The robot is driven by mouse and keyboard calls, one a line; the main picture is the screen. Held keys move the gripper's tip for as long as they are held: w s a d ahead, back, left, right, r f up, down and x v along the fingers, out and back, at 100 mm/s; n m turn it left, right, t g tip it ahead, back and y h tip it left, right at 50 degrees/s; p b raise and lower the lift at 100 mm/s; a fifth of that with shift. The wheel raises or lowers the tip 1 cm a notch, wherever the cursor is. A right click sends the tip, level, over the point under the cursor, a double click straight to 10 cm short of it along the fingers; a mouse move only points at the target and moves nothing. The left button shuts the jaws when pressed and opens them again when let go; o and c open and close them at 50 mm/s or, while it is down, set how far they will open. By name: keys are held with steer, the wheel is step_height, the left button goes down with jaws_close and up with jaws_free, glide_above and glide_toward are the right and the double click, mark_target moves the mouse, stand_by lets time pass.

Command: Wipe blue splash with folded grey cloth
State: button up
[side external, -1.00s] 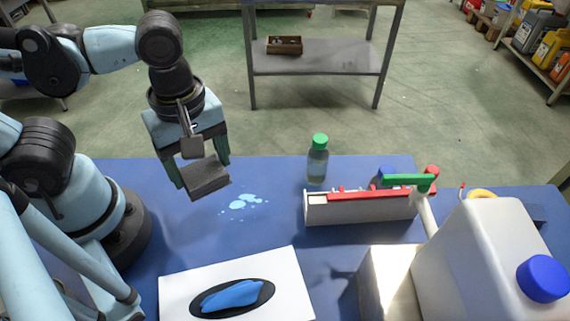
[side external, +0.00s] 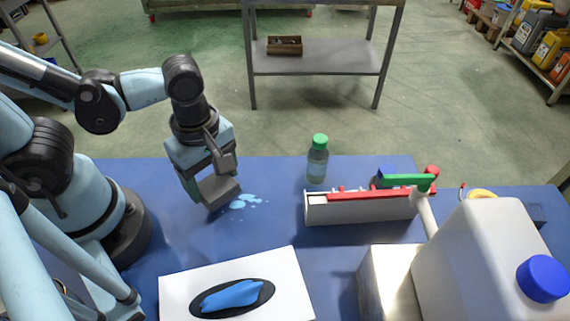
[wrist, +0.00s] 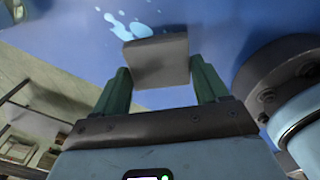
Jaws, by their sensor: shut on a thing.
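The folded grey cloth (side external: 219,191) is a small grey block between the green fingers of my gripper (side external: 207,190), which is shut on it. In the wrist view the cloth (wrist: 160,62) sits between the two fingertips (wrist: 158,78). The blue splash (side external: 246,201) is several light-blue spots on the blue table (side external: 270,175). The cloth is at the left edge of the splash and overlaps part of it in the side view. In the wrist view the splash (wrist: 142,29) shows just beyond the cloth. I cannot tell whether the cloth touches the table.
A green-capped bottle (side external: 317,160) stands behind and right of the splash. A white holder (side external: 358,208) with red and green items is to the right. A white board (side external: 184,288) with a blue object (side external: 232,295) lies in front. A large white jug (side external: 470,255) stands front right.

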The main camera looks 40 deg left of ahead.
mark_target(224, 180)
step_height(224, 180, down, 3)
steer(key=shift+w+d+r, duration=0.1)
steer(key=shift+w+r, duration=0.05)
steer(key=shift+w+d+r, duration=0.15)
steer(key=shift+w+d, duration=0.4)
steer(key=shift+w+d+f, duration=0.15)
steer(key=shift+w+d, duration=0.65)
steer(key=shift+w+d+f, duration=0.1)
steer(key=shift+w+d, duration=0.65)
steer(key=shift+d, duration=0.05)
steer(key=shift+w+d+r, duration=0.15)
steer(key=shift+w+d, duration=0.1)
steer(key=shift+w, duration=0.05)
steer(key=shift+w+d, duration=1.05)
steer(key=shift+s+a, duration=1.35)
steer(key=shift+a, duration=0.05)
steer(key=shift+s+a, duration=0.25)
steer(key=shift+s, duration=0.05)
steer(key=shift+s+a, duration=1.8)
steer(key=shift+a, duration=0.05)
steer(key=shift+s+a+r, duration=0.1)
steer(key=shift+s+r, duration=0.1)
steer(key=shift+r, duration=3.75)
